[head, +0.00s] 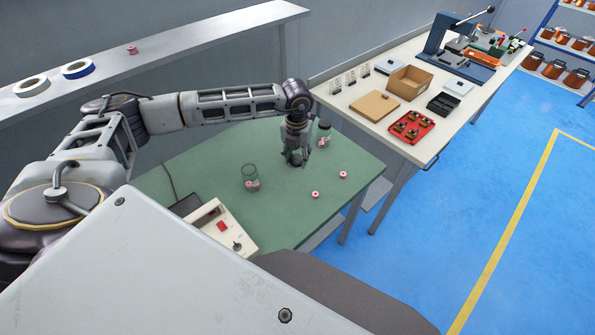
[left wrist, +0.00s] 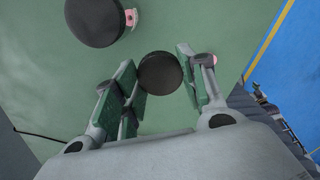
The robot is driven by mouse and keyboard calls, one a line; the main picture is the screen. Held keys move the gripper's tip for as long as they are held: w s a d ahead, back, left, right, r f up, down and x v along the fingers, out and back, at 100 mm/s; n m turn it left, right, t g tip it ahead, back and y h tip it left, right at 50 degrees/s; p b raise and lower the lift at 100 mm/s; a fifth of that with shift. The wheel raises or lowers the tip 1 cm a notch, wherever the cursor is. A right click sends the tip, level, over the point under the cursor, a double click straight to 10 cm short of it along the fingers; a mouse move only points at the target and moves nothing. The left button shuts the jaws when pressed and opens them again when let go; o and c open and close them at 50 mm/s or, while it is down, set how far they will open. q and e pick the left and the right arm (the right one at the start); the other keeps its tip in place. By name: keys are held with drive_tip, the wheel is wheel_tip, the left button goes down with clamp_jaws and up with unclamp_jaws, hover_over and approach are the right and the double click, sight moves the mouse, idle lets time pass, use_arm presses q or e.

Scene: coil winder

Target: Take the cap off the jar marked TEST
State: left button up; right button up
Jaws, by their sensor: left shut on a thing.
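A clear jar (head: 251,172) with pink pieces low in it stands on the green table, with no dark cap showing on top. A second jar (head: 324,138) stands beyond my gripper with a dark cap on; its black lid (left wrist: 95,20) shows at the top left in the left wrist view. I cannot read the marking on either jar. My left gripper (head: 297,160) is low over the table between the two jars. In the left wrist view its fingers (left wrist: 160,80) are shut on a round black cap (left wrist: 160,73). I cannot tell whether this cap touches the table. My right gripper is out of view.
Two pink rings (head: 315,194) (head: 343,175) lie on the green table (head: 285,215) near its right side. A cream control box (head: 222,230) stands at the front left. A white bench (head: 400,145) with boxes and a red tray (head: 411,126) stands behind, to the right.

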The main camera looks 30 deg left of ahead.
use_arm(q)
drive_tip(key=shift+n, duration=1.6)
hover_over(297, 180)
drive_tip(key=shift+f+p, duration=0.45)
drive_tip(key=shift+f, duration=2.7)
drive_tip(key=shift+f, duration=1.55)
drive_tip(key=shift+a+f, duration=0.1)
drive_tip(key=shift+f, duration=0.25)
drive_tip(key=shift+f, duration=0.1)
